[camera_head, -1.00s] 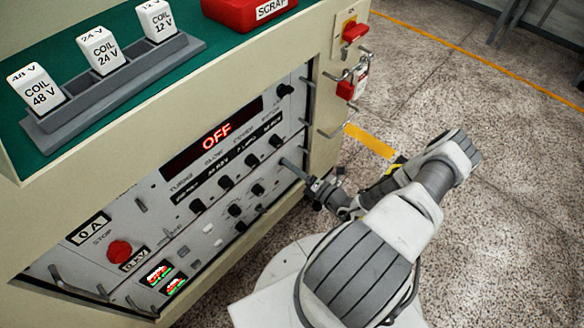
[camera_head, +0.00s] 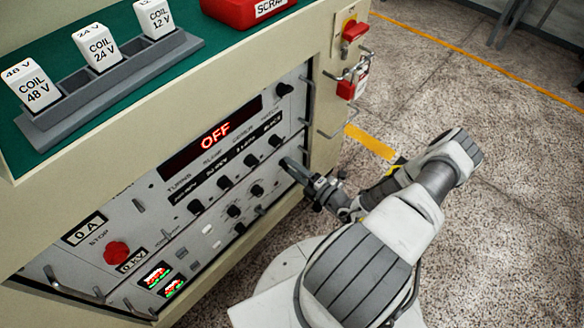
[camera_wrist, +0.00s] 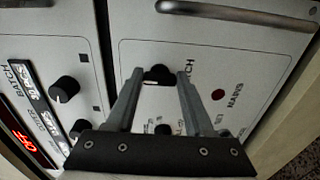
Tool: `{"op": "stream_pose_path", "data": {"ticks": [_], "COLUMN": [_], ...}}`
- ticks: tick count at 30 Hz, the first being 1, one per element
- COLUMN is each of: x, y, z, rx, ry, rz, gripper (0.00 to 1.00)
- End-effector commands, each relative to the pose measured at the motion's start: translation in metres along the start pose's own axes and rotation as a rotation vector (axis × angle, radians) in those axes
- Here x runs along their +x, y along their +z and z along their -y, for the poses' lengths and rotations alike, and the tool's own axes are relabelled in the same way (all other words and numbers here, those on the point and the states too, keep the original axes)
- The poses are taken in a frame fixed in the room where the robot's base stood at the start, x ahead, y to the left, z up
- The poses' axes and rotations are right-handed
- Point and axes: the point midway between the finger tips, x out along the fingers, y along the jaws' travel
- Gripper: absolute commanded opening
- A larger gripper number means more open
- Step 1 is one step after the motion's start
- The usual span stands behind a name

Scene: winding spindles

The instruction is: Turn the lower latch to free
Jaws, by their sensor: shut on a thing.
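In the wrist view the two grey fingers of my gripper (camera_wrist: 159,76) stand on either side of a small black knob (camera_wrist: 157,73) on a light grey panel. The fingers are shut on this knob, beside partly covered lettering that ends in "TCH". I take it for the latch, though its full label is hidden. A second dark round part (camera_wrist: 163,130) shows between the fingers, nearer the gripper body. In the head view my gripper (camera_head: 287,164) reaches the right side of the cabinet front, and its fingers hide the latch there.
The red display (camera_head: 216,136) reads OFF. A red stop button (camera_head: 117,253) sits lower left. Open floor lies right of the cabinet.

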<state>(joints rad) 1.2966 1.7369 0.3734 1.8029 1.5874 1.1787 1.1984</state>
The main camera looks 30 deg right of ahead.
Motion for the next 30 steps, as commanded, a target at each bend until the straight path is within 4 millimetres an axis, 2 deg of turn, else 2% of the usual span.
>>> {"op": "stream_pose_path", "data": {"ticks": [7, 8, 12, 13, 23, 26, 30], "x": [0.0, 0.0, 0.0, 0.0, -0.003, -0.012, -0.039], "y": [-0.001, -0.001, -0.001, 0.0, 0.0, 0.0, 0.001], "z": [0.0, 0.0, 0.0, 0.0, 0.0, -0.001, -0.002], "rx": [0.003, 0.003, 0.002, 0.002, 0.0, -0.001, 0.0], "ry": [0.0, 0.0, 0.0, 0.0, 0.0, -0.002, -0.002], "rz": [-0.001, -0.001, 0.0, 0.0, 0.0, 0.0, 0.003], "gripper": [0.0, 0.54, 0.79, 0.82, 0.82, 0.82, 0.82]}}
